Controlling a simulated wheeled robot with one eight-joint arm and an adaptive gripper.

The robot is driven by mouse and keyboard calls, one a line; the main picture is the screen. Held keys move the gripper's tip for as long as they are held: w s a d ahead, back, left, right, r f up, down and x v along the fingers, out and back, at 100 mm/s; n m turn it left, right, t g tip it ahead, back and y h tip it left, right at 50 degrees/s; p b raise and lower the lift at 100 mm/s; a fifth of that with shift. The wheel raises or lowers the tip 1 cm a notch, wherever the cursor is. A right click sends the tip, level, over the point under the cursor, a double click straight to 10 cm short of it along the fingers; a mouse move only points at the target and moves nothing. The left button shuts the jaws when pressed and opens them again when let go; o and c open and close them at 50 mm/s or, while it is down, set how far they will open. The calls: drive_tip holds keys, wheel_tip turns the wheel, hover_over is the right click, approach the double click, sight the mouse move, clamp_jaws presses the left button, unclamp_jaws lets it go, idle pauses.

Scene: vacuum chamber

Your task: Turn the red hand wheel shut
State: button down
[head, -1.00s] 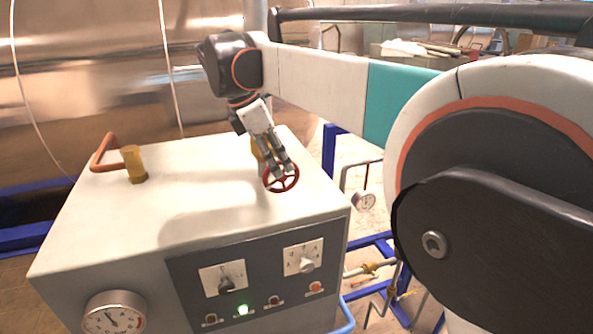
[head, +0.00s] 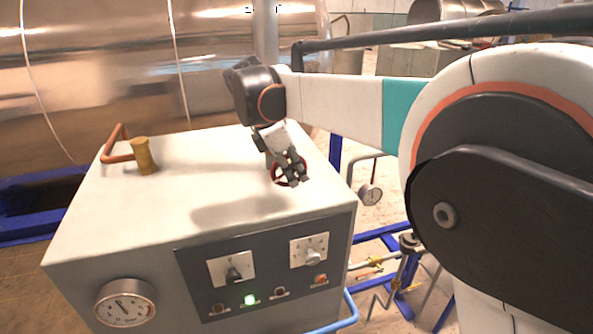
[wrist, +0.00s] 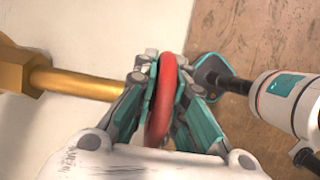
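The red hand wheel (head: 276,171) is at the right side of the pale box top, partly hidden behind my fingers in the head view. My gripper (head: 296,176) is at the wheel, with its fingers over the rim. In the wrist view the red rim (wrist: 160,105) runs between the two fingers of my gripper (wrist: 166,88). The teal finger pads lie close against it on both sides, and the fingers look shut on it. A brass stem (wrist: 75,83) extends to the left of the wheel.
A copper-coloured handle (head: 118,143) and a brass post (head: 144,156) stand at the box top's left. The front holds a control panel (head: 268,262) and a gauge (head: 124,303). The box top's middle is clear.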

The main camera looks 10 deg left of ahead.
drive_tip(key=shift+y, duration=0.3)
drive_tip(key=g+y+b, duration=0.1)
drive_tip(key=y, duration=0.1)
drive_tip(key=g+y+b, duration=0.1)
drive_tip(key=shift+a+f+g+y, duration=0.1)
drive_tip(key=shift+f+g+y, duration=0.2)
drive_tip(key=shift+f+y, duration=0.1)
drive_tip(key=g+y+b, duration=0.1)
drive_tip(key=y, duration=0.1)
drive_tip(key=g+y+b, duration=0.1)
drive_tip(key=b, duration=0.1)
drive_tip(key=g+y+b, duration=0.1)
drive_tip(key=y, duration=0.1)
drive_tip(key=shift+s+a+f+y, duration=0.2)
drive_tip(key=shift+s+a+y, duration=0.05)
drive_tip(key=shift+a+y, duration=0.1)
drive_tip(key=g+y+b, duration=0.2)
drive_tip(key=y+b, duration=0.1)
drive_tip(key=g+y+b, duration=0.1)
drive_tip(key=b, duration=0.1)
drive_tip(key=shift+s+a+y, duration=0.2)
drive_tip(key=shift+a+y, duration=0.05)
drive_tip(key=shift+a, duration=0.05)
drive_tip(key=shift+s+a+r+g+y+b, duration=0.15)
drive_tip(key=shift+g+y+b, duration=0.35)
drive_tip(key=shift+y+b, duration=0.4)
drive_tip(key=shift+a+r+g+y+b, duration=0.15)
drive_tip(key=shift+g+y+b, duration=0.45)
drive_tip(key=shift+b, duration=0.4)
drive_tip(key=shift+d, duration=0.1)
